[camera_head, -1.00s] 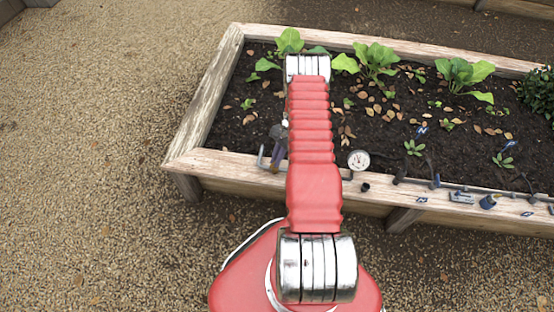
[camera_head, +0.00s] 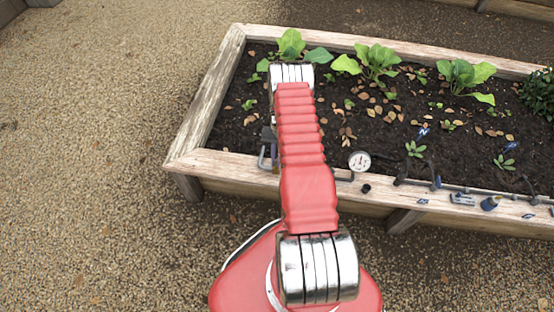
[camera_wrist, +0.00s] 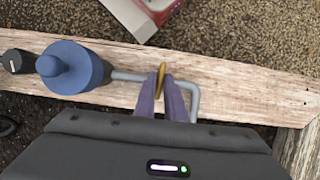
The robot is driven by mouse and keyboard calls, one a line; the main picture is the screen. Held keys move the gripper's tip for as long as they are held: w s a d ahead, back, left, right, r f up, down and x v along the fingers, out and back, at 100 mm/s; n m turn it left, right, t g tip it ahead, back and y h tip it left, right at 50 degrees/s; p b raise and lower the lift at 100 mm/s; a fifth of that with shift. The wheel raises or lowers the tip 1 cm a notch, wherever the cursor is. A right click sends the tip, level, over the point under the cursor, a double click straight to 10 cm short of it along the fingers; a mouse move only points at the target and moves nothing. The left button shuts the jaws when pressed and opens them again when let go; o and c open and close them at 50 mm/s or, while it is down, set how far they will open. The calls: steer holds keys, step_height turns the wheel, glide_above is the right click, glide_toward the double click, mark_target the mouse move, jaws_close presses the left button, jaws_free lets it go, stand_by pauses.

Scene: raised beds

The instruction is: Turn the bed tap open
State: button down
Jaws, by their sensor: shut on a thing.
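The bed tap shows in the wrist view as a thin yellow handle (camera_wrist: 161,73) on a grey pipe (camera_wrist: 194,96) along the wooden bed rim. My gripper (camera_wrist: 160,88) has its two purple-grey fingers shut on the yellow handle, seen nearly edge-on. Much of the handle and the tap body are hidden by the fingers. In the head view my gripper (camera_head: 267,160) is over the near rim at the bed's left end, partly behind my red arm. The handle cannot be made out there.
The bed's wooden rim (camera_head: 225,165) runs along the near side. A round gauge (camera_head: 359,160) stands right of my arm. A blue-capped fitting (camera_wrist: 75,68) and a black knob (camera_wrist: 17,61) sit left of the handle. Leafy plants (camera_head: 376,60) grow behind. Gravel (camera_head: 90,150) is clear on the left.

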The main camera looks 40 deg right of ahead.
steer(key=shift+w+d+r, duration=0.15)
steer(key=shift+w, duration=0.2)
steer(key=c, duration=2.1)
jaws_free()
steer(key=shift+o, duration=1)
steer(key=shift+s, duration=0.2)
steer(key=v, duration=1.3)
steer(key=shift+r, duration=0.25)
steer(key=shift+w, duration=0.1)
